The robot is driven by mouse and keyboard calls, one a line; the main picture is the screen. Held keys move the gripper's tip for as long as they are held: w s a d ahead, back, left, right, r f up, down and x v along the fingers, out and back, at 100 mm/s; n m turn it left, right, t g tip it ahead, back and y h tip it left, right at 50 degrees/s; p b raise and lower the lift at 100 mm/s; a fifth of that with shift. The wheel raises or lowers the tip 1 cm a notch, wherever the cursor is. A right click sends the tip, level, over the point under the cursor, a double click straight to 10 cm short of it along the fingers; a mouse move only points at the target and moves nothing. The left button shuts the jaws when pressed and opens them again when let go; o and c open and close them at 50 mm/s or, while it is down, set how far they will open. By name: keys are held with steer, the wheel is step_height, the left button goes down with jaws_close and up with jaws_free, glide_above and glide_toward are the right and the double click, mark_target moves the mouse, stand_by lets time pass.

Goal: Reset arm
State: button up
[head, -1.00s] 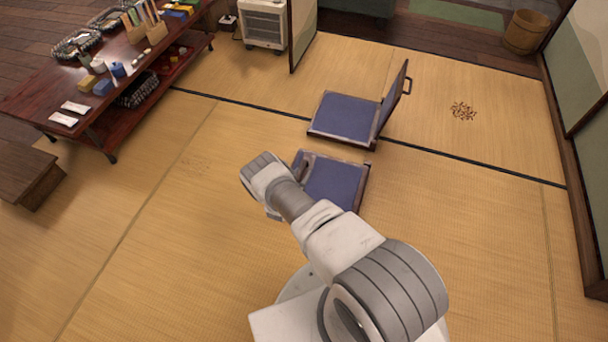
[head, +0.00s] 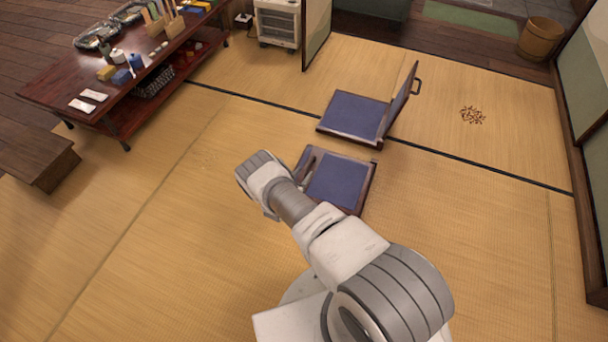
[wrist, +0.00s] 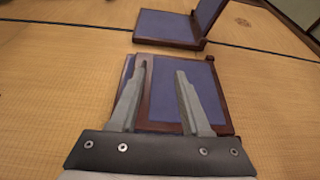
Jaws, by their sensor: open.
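My arm reaches out from the bottom of the head view over the tatami, bent at its far end, and hides its own gripper there. In the wrist view my gripper (wrist: 162,68) is open, its two fingers apart with nothing between them. Beyond and below the fingers lies the nearer floor chair, with a blue cushion and a dark wood frame (head: 341,182). It also shows in the wrist view (wrist: 165,102), partly hidden by the fingers. I cannot tell how high the gripper is above it.
A second blue floor chair (head: 354,114) with a raised back stands just behind. A low red-brown table (head: 60,88) with several items is at upper left, a wooden bench (head: 35,155) at left. A heater (head: 278,22) and a wooden bucket (head: 541,38) are at the back. The tatami (head: 150,230) at left is clear.

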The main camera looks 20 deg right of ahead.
stand_by(0.5)
steer(key=w+d+r+m+g+h, duration=0.1)
steer(key=w+d+r+m+g, duration=0.15)
steer(key=r+m, duration=0.75)
steer(key=w+d+r+m+g+h, duration=0.1)
steer(key=w+d+r+g+h, duration=0.15)
steer(key=r, duration=1.55)
steer(key=s+a+r+m+g+y, duration=0.25)
steer(key=s+r+m, duration=0.35)
steer(key=s+r, duration=0.6)
steer(key=s+a+r+m+g+y, duration=0.1)
steer(key=s+r+m+y, duration=0.45)
steer(key=r, duration=1.05)
steer(key=s+a+r+m+t+y, duration=0.25)
steer(key=s+a, duration=0.25)
steer(key=s, duration=0.6)
steer(key=s+a+r+m+t+y, duration=0.25)
steer(key=s+a+r, duration=0.2)
steer(key=s, duration=0.65)
step_height(320, 180, up, 26)
steer(key=p, duration=2.7)
steer(key=shift+w+a+r+g, duration=0.25)
steer(key=shift+w+g, duration=0.1)
steer(key=shift+g, duration=0.1)
